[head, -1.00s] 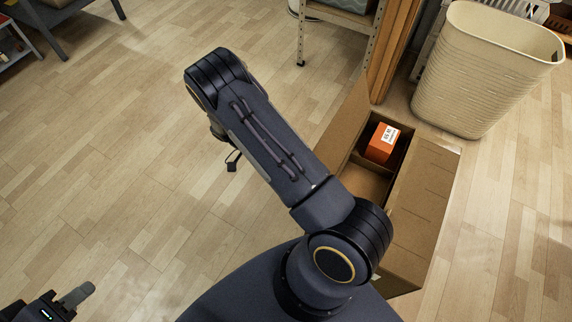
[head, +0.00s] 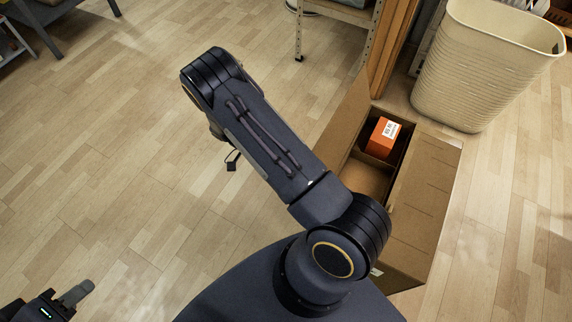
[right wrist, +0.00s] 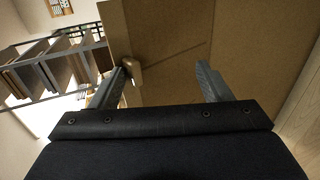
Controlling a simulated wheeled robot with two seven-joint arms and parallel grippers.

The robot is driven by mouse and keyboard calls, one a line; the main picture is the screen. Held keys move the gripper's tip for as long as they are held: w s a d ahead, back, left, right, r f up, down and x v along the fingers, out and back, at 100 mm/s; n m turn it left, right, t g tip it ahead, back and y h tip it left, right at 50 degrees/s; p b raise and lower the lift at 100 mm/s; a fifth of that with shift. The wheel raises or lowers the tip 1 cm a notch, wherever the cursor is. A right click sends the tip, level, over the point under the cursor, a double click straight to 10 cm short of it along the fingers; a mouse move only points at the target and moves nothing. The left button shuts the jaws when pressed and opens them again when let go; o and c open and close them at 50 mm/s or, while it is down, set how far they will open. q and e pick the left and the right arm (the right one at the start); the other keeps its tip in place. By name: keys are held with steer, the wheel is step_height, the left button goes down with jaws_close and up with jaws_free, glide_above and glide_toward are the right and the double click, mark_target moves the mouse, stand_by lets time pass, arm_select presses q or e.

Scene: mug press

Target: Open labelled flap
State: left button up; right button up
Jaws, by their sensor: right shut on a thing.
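A brown cardboard box (head: 408,240) stands on the floor at the right of the head view, with its top partly open. One flap (head: 345,115) stands raised on its left side and another panel (head: 425,175) lies along its right. My right arm covers the box's near left part, and its gripper is hidden in the head view. In the right wrist view my right gripper (right wrist: 165,75) has its fingers set apart against a brown cardboard panel (right wrist: 175,45). A small tan piece touches its left finger. My left gripper (head: 75,294) is at the lower left; its opening is unclear.
An orange carton (head: 382,138) with a white label sits inside the box. A cream ribbed bin (head: 485,65) stands behind the box at the right. A shelf rack (head: 340,20) is at the back.

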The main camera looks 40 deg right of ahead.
steer(key=shift+a+f, duration=0.2)
steer(key=shift+f, duration=0.1)
steer(key=shift+c, duration=0.6)
steer(key=shift+w+a+r, duration=0.1)
steer(key=shift+w, duration=0.25)
steer(key=shift+c, duration=0.6)
steer(key=v, duration=0.7)
steer(key=shift+r+p, duration=0.25)
steer(key=shift+p, duration=0.1)
steer(key=shift+c, duration=1)
steer(key=shift+w+r, duration=0.1)
steer(key=shift+r, duration=0.05)
